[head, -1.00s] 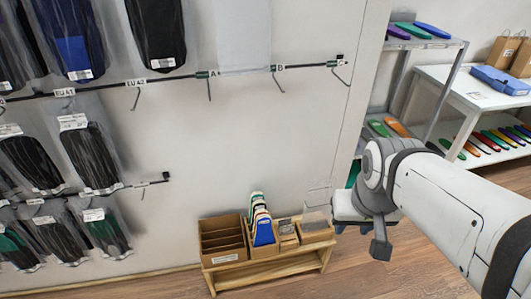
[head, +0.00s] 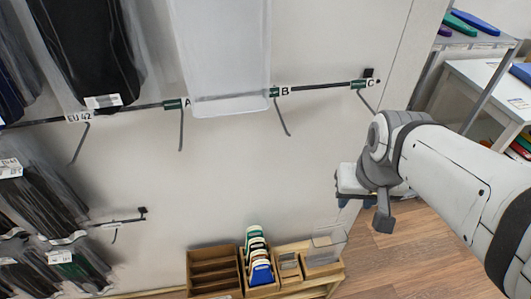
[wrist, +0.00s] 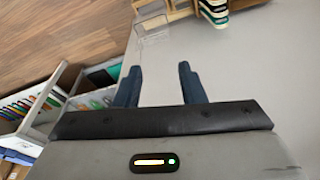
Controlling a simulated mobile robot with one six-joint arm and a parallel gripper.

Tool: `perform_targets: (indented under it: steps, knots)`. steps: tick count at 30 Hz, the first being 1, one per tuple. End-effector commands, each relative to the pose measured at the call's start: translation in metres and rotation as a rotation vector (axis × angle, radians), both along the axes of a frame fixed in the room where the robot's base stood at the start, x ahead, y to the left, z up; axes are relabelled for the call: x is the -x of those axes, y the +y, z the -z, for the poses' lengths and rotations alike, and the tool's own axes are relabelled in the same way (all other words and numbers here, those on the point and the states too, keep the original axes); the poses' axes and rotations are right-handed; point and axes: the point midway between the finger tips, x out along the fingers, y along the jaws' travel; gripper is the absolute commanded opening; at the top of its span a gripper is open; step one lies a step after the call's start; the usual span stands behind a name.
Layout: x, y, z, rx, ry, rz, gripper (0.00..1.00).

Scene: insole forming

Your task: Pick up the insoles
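Insoles in bundles, white, green and blue (head: 259,262), stand upright in a wooden box on the low bench in the head view. They also show at the top of the wrist view (wrist: 214,12). Packaged dark insoles (head: 95,45) hang on wall hooks at the left. Colourful loose insoles (wrist: 32,103) lie on a shelf at the left of the wrist view. My gripper (wrist: 158,82) is open and empty, its two dark fingers apart, away from all insoles.
The wall rail carries hooks labelled A (head: 181,125), B (head: 282,115) and C (head: 365,95). A clear empty bag (head: 222,60) hangs there. The low wooden bench (head: 330,285) stands against the wall. A shelf and white table (head: 490,75) are at the right. Open wall and floor lie between.

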Motion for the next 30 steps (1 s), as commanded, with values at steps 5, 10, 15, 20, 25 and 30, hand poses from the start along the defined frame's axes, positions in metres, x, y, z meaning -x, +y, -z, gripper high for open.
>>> perform_targets:
  steps: [5, 10, 15, 20, 25, 30]
  knots:
    - [0.0, 0.0, 0.0, 0.0, 0.0, 0.0, 0.36]
    - [-0.001, 0.001, 0.003, 0.0, 0.0, -0.001, 0.44]
    - [-0.018, 0.011, 0.04, 0.009, 0.0, -0.018, 0.58]
    - [-0.053, 0.045, 0.112, 0.025, -0.011, -0.064, 0.71]
    - [-0.09, 0.091, 0.197, 0.032, -0.034, -0.116, 0.82]
    - [-0.115, 0.146, 0.285, 0.023, -0.055, -0.176, 0.82]
